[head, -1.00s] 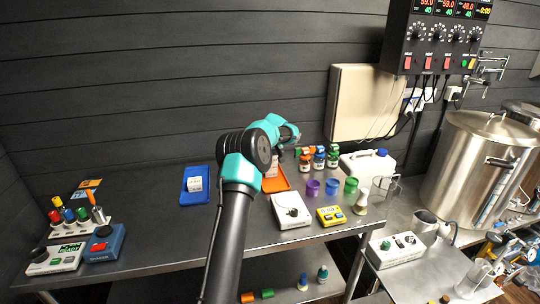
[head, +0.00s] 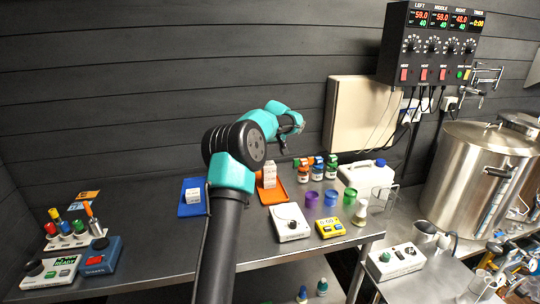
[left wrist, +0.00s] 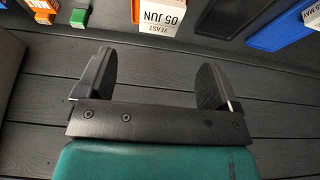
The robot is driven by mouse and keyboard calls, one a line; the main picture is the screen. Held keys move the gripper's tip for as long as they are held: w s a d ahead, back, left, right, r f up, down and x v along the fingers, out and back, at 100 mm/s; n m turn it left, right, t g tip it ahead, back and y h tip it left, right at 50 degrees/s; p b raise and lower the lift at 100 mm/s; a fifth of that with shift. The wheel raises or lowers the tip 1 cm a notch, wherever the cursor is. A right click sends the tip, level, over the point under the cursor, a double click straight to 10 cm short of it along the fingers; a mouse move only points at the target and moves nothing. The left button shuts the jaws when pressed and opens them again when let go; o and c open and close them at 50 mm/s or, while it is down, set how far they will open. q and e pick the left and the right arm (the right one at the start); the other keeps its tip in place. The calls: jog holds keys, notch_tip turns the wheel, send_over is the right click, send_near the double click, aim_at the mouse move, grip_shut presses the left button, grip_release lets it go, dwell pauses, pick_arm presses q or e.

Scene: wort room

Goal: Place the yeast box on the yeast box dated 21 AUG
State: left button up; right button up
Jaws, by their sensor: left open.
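White yeast packaging (head: 270,171) stands upright in the orange tray (head: 283,190); it looks tall, possibly two stacked boxes. In the left wrist view a white box labelled YEAST 05 JUN (left wrist: 163,14) shows upside down at the top edge. Another white box (head: 193,195) sits in the blue tray (head: 186,208); its edge, ending in MAY, shows in the left wrist view (left wrist: 313,15). I cannot read 21 AUG anywhere. My left gripper (head: 299,123) is open and empty, raised above the orange tray and apart from the boxes; it also shows in the left wrist view (left wrist: 153,75). My right gripper is out of view.
Several small bottles (head: 316,171) and coloured cups (head: 331,198) stand right of the orange tray. A white scale-like device (head: 290,224) and a yellow timer (head: 330,228) are in front. A white jug (head: 366,178) stands behind.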

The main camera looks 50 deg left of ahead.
pick_arm(q)
jog(key=shift+s+d+r, duration=0.1)
jog(key=shift+r, duration=0.2)
dwell(0.4)
